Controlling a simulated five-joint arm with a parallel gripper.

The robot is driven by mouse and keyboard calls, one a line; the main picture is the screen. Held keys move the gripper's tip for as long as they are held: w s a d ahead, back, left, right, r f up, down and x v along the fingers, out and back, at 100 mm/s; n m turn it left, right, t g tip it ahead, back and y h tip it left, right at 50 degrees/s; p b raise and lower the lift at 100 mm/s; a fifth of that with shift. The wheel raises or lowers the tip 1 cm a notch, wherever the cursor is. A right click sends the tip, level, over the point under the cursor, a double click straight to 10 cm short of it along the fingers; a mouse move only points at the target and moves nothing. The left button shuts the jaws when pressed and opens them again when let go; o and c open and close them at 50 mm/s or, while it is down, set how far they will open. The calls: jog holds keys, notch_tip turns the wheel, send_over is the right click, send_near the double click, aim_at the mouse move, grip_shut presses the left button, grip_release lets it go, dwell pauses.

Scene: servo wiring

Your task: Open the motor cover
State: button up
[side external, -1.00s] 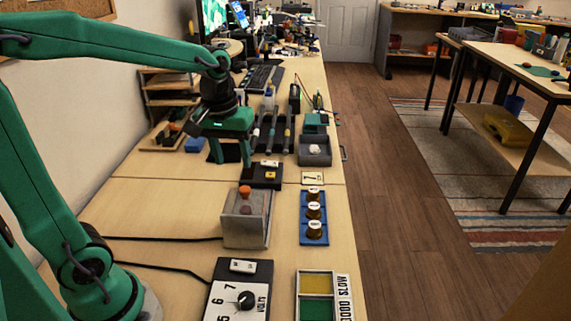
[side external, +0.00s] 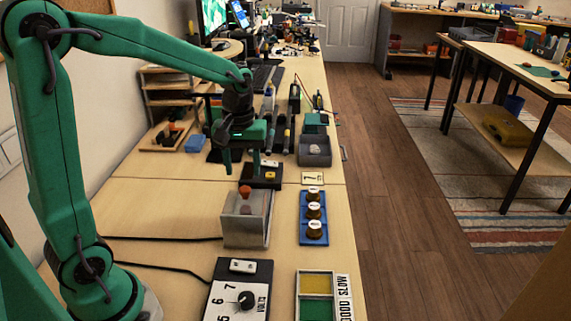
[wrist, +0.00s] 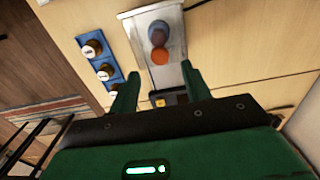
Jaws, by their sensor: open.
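The motor cover (side external: 234,220) looks like a clear, greyish box with an orange knob (side external: 246,191) on top. It is closed, and a reddish round part shows dimly inside. In the wrist view the cover (wrist: 144,28) is at the top middle, with the orange knob (wrist: 159,57) just beyond my fingertips. My gripper (side external: 243,168) is open and empty. It hangs above and behind the cover in the side view, with its fingers pointing down and apart from the knob. In the wrist view the two fingers (wrist: 160,74) stand on either side of the knob's line.
A black switch box (side external: 261,176) with a yellow button stands just behind the cover. A blue tray with several labelled brown knobs (side external: 314,212) is to its right. A volts dial (side external: 240,292) and a yellow-green tray (side external: 317,297) are in front. Cables run left.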

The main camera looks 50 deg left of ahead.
aim_at(245, 188)
jog(key=shift+f, duration=2.85)
grip_shut()
